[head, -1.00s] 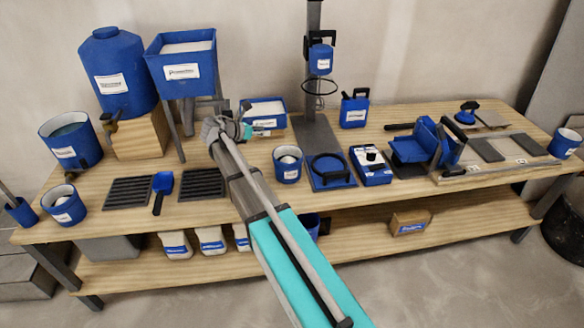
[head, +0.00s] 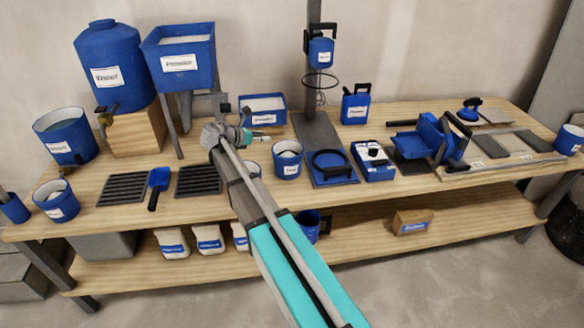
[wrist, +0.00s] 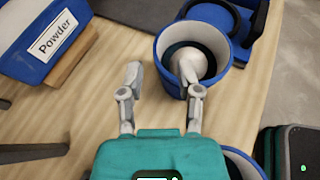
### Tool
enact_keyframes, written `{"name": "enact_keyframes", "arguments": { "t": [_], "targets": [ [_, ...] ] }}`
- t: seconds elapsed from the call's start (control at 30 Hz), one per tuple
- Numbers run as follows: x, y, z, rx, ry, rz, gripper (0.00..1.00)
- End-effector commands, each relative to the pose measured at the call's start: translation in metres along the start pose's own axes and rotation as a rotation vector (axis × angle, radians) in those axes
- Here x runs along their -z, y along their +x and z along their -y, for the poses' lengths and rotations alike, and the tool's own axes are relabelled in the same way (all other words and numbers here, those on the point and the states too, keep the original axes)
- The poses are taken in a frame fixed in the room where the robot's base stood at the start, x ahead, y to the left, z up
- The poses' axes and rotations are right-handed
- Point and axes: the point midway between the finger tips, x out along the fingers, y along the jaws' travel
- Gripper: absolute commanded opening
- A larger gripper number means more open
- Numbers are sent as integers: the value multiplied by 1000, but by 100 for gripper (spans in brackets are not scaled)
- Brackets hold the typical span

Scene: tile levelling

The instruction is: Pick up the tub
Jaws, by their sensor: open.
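A round blue tub (head: 287,160) with a white label stands on the bench right of my gripper. In the wrist view, this tub (wrist: 161,62) is upright, with a dark interior and a rounded whitish item inside. My gripper (head: 260,138) is open and empty. In the wrist view, my gripper (wrist: 165,84) has its fingers spread, and the right fingertip overlaps the tub's near wall; I cannot tell whether they touch. Another round blue container (wrist: 243,163) is partly hidden at the lower edge, behind my gripper. The tub's label is too small to read surely.
A blue tray marked Powder (wrist: 30,45) lies left of my gripper. A blue base with a black ring (head: 333,176) stands right of the tub. A tall stand (head: 318,130) rises behind. Dark grates (head: 125,188) lie left. Bare wood shows between tray and tub.

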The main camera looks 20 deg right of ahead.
Motion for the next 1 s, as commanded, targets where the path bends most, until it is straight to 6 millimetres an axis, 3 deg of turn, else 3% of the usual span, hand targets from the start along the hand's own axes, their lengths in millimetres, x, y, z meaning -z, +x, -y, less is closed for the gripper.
{"name": "enact_keyframes", "arguments": {
  "t": [0.4,0.63,1.0],
  "targets": [
    [34,14,0,0,0,0,45],
    [31,36,0,1,0,0,45],
    [29,38,0,0,0,0,45]
  ]
}}
